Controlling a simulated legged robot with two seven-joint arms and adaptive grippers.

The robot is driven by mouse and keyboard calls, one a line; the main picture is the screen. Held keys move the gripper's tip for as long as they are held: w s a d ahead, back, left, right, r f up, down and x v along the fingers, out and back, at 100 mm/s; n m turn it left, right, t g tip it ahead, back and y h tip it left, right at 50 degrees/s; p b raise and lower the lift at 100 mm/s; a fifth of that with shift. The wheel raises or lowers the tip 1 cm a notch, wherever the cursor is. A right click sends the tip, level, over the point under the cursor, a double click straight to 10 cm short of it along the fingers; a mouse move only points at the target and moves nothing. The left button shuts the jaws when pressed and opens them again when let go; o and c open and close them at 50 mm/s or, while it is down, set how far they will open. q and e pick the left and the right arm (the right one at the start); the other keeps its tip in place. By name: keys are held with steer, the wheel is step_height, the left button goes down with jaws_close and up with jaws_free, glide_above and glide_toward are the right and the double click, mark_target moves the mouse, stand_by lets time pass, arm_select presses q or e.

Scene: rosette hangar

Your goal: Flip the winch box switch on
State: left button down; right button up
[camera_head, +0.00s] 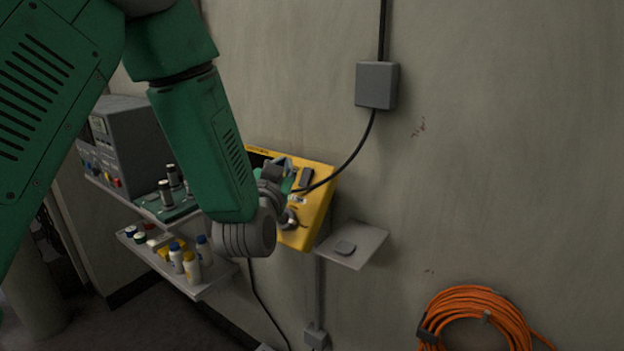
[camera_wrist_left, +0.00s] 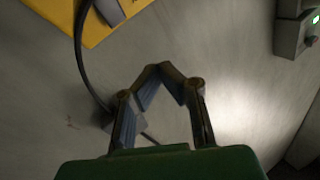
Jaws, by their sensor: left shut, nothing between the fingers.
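The yellow winch box (camera_head: 316,212) is mounted on the wall in the middle of the head view. A dark raised part (camera_head: 306,177) shows on its face, but I cannot tell whether it is the switch. My left gripper (camera_head: 284,168) is in front of the box and hides much of its face. In the left wrist view the left gripper's fingers (camera_wrist_left: 161,70) are shut with their tips together and nothing between them. The yellow box (camera_wrist_left: 62,22) shows at the upper left there, to one side of the fingertips. My right gripper is not in view.
A black cable runs from a grey wall box (camera_head: 376,85) to the winch box. A small grey shelf (camera_head: 364,241) is at lower right of it. Shelves with bottles (camera_head: 192,268) and a grey instrument (camera_head: 140,140) stand left. An orange cable coil (camera_head: 480,296) hangs lower right.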

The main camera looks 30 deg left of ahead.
mark_target(307, 168)
arm_select(q)
steer(key=w+f, duration=0.1)
steer(key=w+a+f+b, duration=0.1)
steer(key=w+f+b, duration=0.1)
steer(key=w, duration=0.1)
steer(key=shift+a+f, duration=0.3)
steer(key=shift+a, duration=0.1)
steer(key=shift+w+d+f+b, duration=0.2)
steer(key=shift+w+d, duration=0.3)
steer(key=shift+w+d+f+b, duration=0.15)
steer(key=shift+w+d+b, duration=0.05)
steer(key=shift+w+d, duration=0.45)
steer(key=shift+d, duration=0.1)
steer(key=shift+a+f, duration=0.25)
steer(key=shift+a, duration=0.75)
steer(key=shift+d+r, duration=0.15)
steer(key=shift+d, duration=0.4)
steer(key=shift+d+r, duration=0.1)
steer(key=shift+d, duration=0.2)
steer(key=shift+a+f, duration=0.2)
steer(key=shift+a, duration=0.55)
steer(key=shift+w+d+r, duration=0.1)
steer(key=shift+w+d, duration=0.15)
steer(key=shift+d, duration=0.75)
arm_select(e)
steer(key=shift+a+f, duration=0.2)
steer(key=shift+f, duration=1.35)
arm_select(q)
steer(key=shift+a, duration=0.1)
